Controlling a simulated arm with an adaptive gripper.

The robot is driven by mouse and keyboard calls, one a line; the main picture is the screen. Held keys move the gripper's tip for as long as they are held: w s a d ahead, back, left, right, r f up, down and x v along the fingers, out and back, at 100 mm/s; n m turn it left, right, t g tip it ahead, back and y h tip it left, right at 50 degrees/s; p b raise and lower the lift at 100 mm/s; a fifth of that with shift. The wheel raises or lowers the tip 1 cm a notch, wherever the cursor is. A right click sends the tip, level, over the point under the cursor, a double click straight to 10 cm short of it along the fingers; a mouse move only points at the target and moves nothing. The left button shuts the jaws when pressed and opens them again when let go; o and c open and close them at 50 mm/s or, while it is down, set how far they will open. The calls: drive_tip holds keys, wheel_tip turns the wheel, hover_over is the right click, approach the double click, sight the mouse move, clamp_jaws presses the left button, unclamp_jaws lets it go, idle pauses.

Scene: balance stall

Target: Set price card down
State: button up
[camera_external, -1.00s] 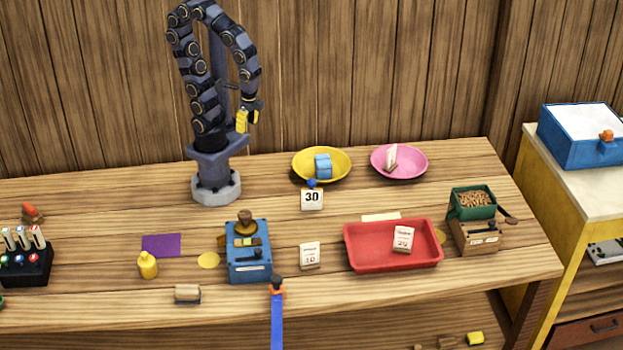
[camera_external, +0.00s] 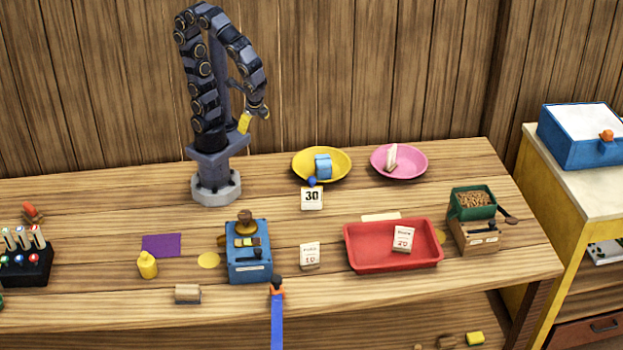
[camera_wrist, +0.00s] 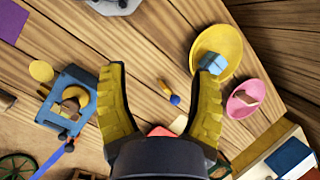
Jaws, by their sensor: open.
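My gripper (camera_external: 254,114) is raised over the back of the table, left of the yellow dish. In the wrist view its yellow fingers (camera_wrist: 160,83) are wide apart with nothing held between them. A white price card marked 30 (camera_external: 312,199) stands on the table in front of the yellow dish, with a blue ball at its top. A card marked 10 (camera_external: 310,256) stands nearer the front. A card marked 20 (camera_external: 403,238) leans in the red tray (camera_external: 352,256). A whitish card-like piece (camera_external: 391,156) is in the pink dish (camera_external: 417,162). My gripper is apart from all of them.
The yellow dish (camera_external: 341,162) holds a blue block (camera_external: 323,166). A blue device (camera_external: 249,264), a yellow bottle (camera_external: 148,265) and a purple sheet (camera_external: 161,245) are at front left. A green box of pellets (camera_external: 473,200) stands at right. The table near my base is clear.

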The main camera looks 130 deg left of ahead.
drive_tip(key=w+a+f+m+g+y, duration=0.1)
drive_tip(key=w+a+f+m+y, duration=0.45)
drive_tip(key=w+y, duration=0.2)
drive_tip(key=m+t+y, duration=0.5)
drive_tip(key=m, duration=0.6)
approach(314, 177)
drive_tip(key=shift+h, duration=0.25)
drive_tip(key=x, duration=0.2)
drive_tip(key=s+x, duration=0.1)
drive_tip(key=x, duration=0.1)
drive_tip(key=shift+a, duration=0.15)
drive_tip(key=x, duration=0.7)
drive_tip(key=shift+w+a+f, duration=0.1)
drive_tip(key=shift+w+f, duration=0.05)
drive_tip(key=shift+w, duration=0.05)
clamp_jaws()
